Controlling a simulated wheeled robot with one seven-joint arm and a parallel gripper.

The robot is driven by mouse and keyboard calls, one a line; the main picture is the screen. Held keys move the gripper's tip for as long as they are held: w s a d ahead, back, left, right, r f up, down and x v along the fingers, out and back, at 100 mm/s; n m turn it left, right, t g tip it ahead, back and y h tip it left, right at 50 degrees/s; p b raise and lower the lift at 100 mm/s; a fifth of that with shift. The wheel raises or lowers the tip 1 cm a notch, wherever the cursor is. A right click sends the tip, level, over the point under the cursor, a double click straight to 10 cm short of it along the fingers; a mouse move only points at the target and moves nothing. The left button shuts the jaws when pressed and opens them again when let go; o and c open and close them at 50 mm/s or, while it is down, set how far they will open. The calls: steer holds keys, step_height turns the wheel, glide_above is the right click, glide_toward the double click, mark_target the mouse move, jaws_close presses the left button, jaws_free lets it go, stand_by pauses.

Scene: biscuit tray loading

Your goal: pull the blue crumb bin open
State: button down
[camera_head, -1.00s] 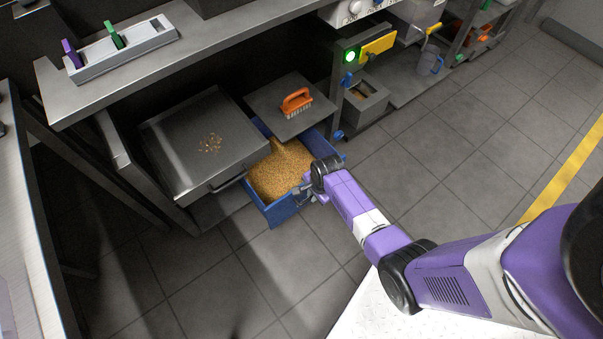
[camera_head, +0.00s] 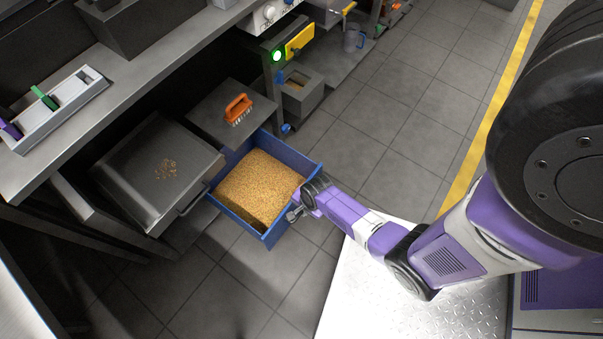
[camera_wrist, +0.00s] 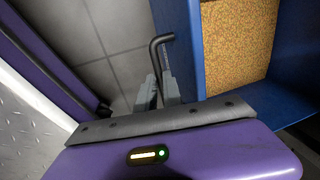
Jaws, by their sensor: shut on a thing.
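The blue crumb bin (camera_head: 290,153) stands well out from under the counter, low near the floor, and is filled with tan crumbs (camera_head: 255,190). In the wrist view the bin's blue wall (camera_wrist: 183,50) rises right beside my fingers. My gripper (camera_head: 294,214) is at the bin's front side. In the wrist view my gripper (camera_wrist: 159,92) is shut on the bin's dark bent handle (camera_wrist: 162,40), whose end sticks out past the fingers. The exact contact is partly hidden by the fingers.
A grey tray (camera_head: 140,160) with a few crumbs sits left of the bin. An orange brush (camera_head: 238,108) lies on a grey panel (camera_head: 205,112) behind it. A small grey box (camera_head: 305,95) stands behind right. The tiled floor (camera_head: 370,120) is clear to the right.

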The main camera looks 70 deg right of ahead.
steer(key=c, duration=1.5)
jaws_free()
steer(key=r+p, duration=0.1)
steer(key=r, duration=0.1)
steer(key=s+r+p, duration=0.1)
steer(key=r, duration=0.2)
steer(key=r+p, duration=0.2)
steer(key=shift+s+a+r, duration=0.25)
steer(key=shift+r, duration=0.05)
